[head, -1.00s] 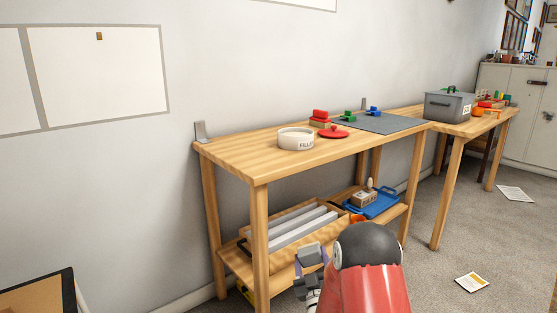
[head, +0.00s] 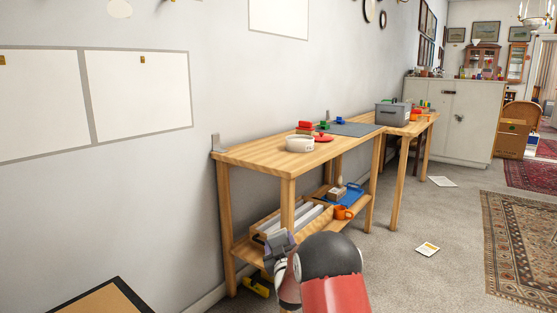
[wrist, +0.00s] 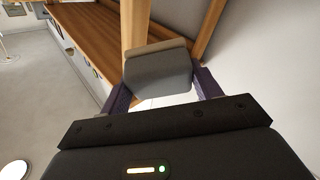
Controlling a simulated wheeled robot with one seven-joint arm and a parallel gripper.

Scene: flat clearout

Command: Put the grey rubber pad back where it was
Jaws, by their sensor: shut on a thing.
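My gripper (wrist: 161,86) is shut on the grey rubber pad (wrist: 158,66), which sits between its two dark fingers in the wrist view. The pad looks like a block with a flat grey face and a paler, brownish edge. In the head view the pad (head: 279,242) shows as a grey patch at my gripper (head: 278,256), low in front of the wooden workbench (head: 245,155). My red and black arm hides part of the gripper there.
On the bench top are a white round dish (head: 299,144), a red lid (head: 323,138) and a grey mat (head: 352,129). The lower shelf holds a blue tray (head: 354,194) and an orange mug (head: 342,212). A yellow thing (head: 257,285) lies beneath. Open carpet (head: 390,270) lies right.

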